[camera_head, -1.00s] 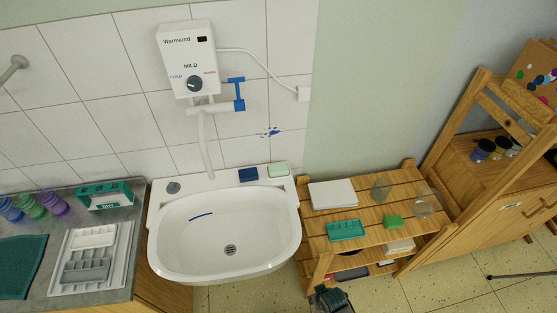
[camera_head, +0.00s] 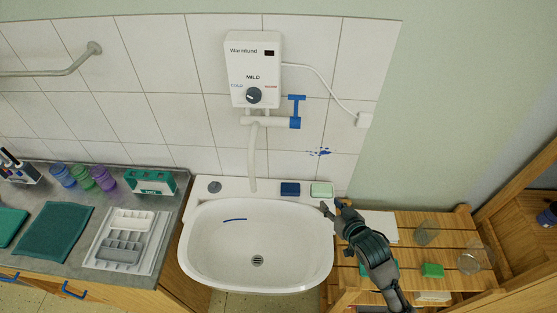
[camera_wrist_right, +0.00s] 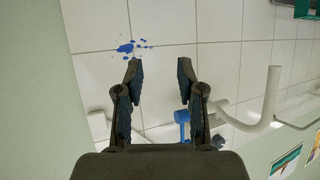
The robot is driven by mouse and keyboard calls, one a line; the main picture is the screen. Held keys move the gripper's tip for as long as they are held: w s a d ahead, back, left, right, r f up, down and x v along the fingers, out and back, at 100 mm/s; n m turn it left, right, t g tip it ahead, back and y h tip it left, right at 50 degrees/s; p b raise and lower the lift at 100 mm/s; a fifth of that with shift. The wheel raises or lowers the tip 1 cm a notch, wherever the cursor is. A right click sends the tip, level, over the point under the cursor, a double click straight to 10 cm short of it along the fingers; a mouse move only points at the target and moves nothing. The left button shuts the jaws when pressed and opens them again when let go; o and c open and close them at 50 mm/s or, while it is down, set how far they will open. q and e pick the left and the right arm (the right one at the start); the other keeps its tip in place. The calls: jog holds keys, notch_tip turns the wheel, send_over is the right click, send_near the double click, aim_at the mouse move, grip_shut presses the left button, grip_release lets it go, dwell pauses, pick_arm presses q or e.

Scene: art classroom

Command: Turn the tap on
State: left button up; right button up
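The tap is a white pipe (camera_head: 253,155) with a blue lever handle (camera_head: 297,107) at its right end, under a white water heater (camera_head: 254,66) on the tiled wall. No water shows from the spout. My right gripper (camera_head: 334,207) is at the right rim of the white sink (camera_head: 190,237), below and right of the blue handle and apart from it. In the right wrist view my right gripper (camera_wrist_right: 158,82) is open and empty, its two fingers spread toward the tiles. The blue handle (camera_wrist_right: 182,117) shows there near the right finger, the white spout (camera_wrist_right: 271,95) further right. My left gripper is not in view.
A blue sponge (camera_head: 290,188) and green soap (camera_head: 321,190) lie on the sink's back ledge. A wooden shelf (camera_head: 464,222) with glass jars stands right of the sink. A counter (camera_head: 80,185) with trays and cups is at the left.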

jog(key=w+a+r+n+t+y, duration=0.15)
jog(key=w+r, duration=0.25)
jog(key=r, duration=0.8)
jog(key=n+t+y, duration=0.1)
jog(key=t+y, duration=0.1)
jog(key=y, duration=0.2)
send_near(297, 107)
jog(key=shift+h, duration=0.25)
jog(key=p+x, duration=0.2)
jog(key=x, duration=0.9)
jog(key=shift+r, duration=0.15)
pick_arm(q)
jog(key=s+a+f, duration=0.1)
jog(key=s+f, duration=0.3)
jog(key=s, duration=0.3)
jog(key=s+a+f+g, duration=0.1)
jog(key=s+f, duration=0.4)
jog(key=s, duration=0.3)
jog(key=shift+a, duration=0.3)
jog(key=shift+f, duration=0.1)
pick_arm(e)
jog(key=shift+s, duration=0.1)
grip_shut()
